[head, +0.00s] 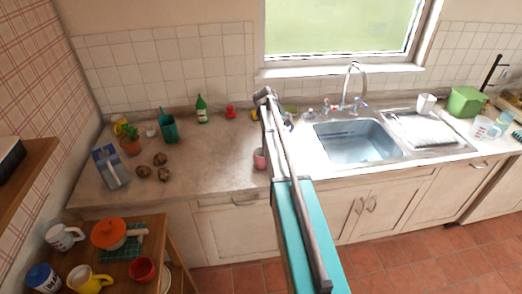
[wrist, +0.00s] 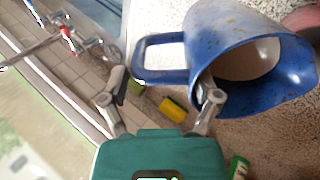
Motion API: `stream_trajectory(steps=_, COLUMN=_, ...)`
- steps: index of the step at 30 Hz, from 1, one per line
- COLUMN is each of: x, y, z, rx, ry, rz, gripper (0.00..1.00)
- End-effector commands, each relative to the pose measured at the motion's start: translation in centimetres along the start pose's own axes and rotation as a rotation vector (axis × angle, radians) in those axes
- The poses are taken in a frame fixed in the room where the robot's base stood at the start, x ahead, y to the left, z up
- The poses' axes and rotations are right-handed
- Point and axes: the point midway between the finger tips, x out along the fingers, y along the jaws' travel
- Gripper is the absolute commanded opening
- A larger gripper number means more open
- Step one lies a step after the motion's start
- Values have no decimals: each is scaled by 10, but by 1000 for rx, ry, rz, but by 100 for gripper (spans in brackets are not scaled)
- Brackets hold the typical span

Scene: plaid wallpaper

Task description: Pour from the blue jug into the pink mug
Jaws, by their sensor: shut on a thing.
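The blue jug (wrist: 225,85) fills the upper right of the wrist view, with its handle (wrist: 160,62) towards the left and its wide mouth facing the lower right. My gripper (wrist: 163,82) is shut on the jug at its handle side. The jug's contents cannot be made out. In the head view my arm hides most or all of the jug. The pink mug (head: 259,159) stands on the counter near its front edge, partly hidden behind my arm. A pink edge, probably the mug (wrist: 302,20), shows beyond the jug in the wrist view.
The sink (head: 355,142) and tap (head: 350,85) lie right of my arm. A yellow sponge (wrist: 173,109) shows below the jug's handle. A green bottle (head: 202,109) and red object (head: 230,112) stand at the back.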

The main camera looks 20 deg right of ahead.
Motion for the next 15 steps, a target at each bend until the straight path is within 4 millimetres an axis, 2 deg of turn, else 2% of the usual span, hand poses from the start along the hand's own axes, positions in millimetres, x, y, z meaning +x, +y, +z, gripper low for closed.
stream_trajectory(steps=4, x=-12, y=-9, z=1, rx=-2, ry=1, rz=77, gripper=20)
stream_trajectory(steps=15, x=-27, y=-11, z=0, rx=-2, ry=2, rz=181, gripper=20)
